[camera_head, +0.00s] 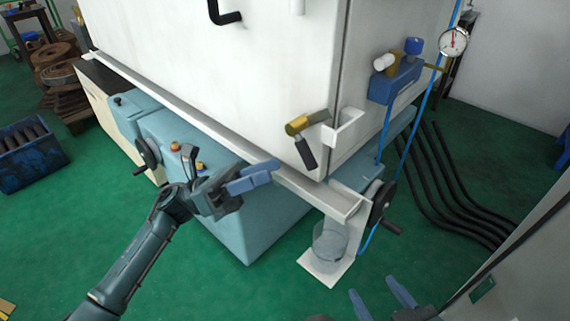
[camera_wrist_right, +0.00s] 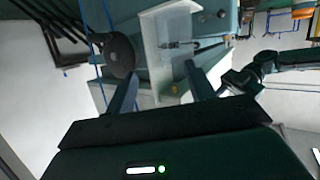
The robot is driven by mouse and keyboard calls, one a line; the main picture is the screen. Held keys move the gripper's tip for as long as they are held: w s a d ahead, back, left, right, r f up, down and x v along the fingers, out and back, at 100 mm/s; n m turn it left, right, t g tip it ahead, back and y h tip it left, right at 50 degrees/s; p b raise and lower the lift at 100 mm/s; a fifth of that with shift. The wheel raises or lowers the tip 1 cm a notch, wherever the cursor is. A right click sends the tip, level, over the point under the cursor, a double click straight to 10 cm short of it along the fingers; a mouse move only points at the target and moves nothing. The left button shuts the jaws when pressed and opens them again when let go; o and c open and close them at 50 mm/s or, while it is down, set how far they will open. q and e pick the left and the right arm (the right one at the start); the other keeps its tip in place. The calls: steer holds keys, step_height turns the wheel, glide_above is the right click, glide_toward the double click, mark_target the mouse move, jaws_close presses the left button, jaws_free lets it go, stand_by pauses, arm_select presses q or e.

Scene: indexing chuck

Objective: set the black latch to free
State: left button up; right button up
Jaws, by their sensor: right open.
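A black lever (camera_head: 305,152) hangs below a brass-coloured body (camera_head: 307,122) on the white cabinet's face, near its right corner. Another black bent handle (camera_head: 224,14) is higher on the same face; I cannot tell from the picture which is named the latch. My left gripper (camera_head: 276,171) is in front of the cabinet, left of and lower in the picture than the lever. Its two blue fingers overlap in this view, so their gap is unclear. My right gripper (camera_head: 376,292) is open and empty at the bottom; its spread fingers also show in the right wrist view (camera_wrist_right: 158,82).
The white cabinet (camera_head: 240,75) stands over a blue-green machine base (camera_head: 245,225). A handwheel (camera_head: 380,203) and a clear cup (camera_head: 330,241) on a white shelf are near its right corner. A blue valve block (camera_head: 395,82) and dial gauge (camera_head: 453,42) are at right. Green floor is open at lower left.

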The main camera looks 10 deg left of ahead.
arm_select(q)
steer(key=v, duration=0.7)
steer(key=shift+b, duration=0.35)
arm_select(e)
steer(key=shift+w+a+t, duration=0.1)
steer(key=shift+w+t, duration=0.1)
steer(key=shift+t, duration=0.2)
arm_select(q)
steer(key=shift+c, duration=0.2)
